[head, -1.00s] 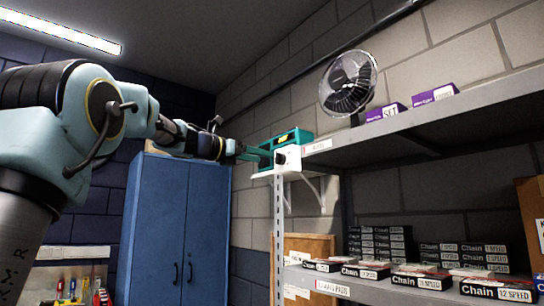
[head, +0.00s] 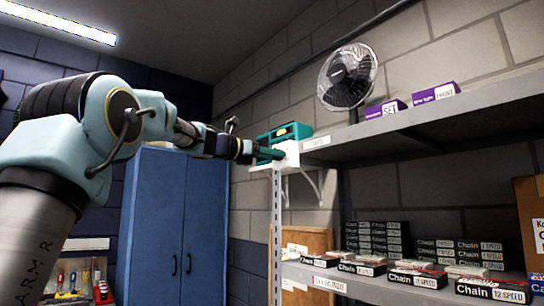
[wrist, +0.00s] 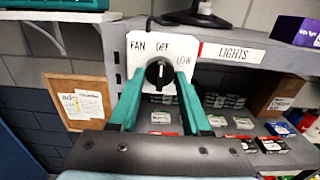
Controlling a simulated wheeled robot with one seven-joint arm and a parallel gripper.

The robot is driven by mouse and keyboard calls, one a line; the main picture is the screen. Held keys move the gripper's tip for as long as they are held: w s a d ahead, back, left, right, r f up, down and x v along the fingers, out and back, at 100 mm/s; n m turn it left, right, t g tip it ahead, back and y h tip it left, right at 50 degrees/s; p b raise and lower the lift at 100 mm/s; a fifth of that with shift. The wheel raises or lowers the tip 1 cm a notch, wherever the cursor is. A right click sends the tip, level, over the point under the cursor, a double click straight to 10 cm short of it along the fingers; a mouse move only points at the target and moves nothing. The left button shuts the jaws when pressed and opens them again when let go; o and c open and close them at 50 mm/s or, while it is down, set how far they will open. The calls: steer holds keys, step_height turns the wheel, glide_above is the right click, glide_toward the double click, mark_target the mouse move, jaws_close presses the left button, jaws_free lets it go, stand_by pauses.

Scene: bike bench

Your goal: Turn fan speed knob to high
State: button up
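The black fan knob (wrist: 159,73) sits on a white plate (wrist: 137,58) at the shelf's end, with FAN, OFF and LOW printed on it; no HIGH label shows. A pale mark on the knob points roughly up toward OFF. My gripper (wrist: 159,78) is open, with one teal finger on each side of the knob and small gaps visible; I cannot tell if either touches. In the head view my gripper (head: 281,154) is at the white plate (head: 292,153) and hides the knob. The fan (head: 347,77) stands on the shelf above.
Purple boxes (head: 434,93) stand on the upper shelf (head: 440,112), chain boxes (head: 416,277) on the lower one. A blue cabinet (head: 160,225) stands left. A LIGHTS label (wrist: 233,54) is beside the plate.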

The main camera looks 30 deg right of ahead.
jaws_close()
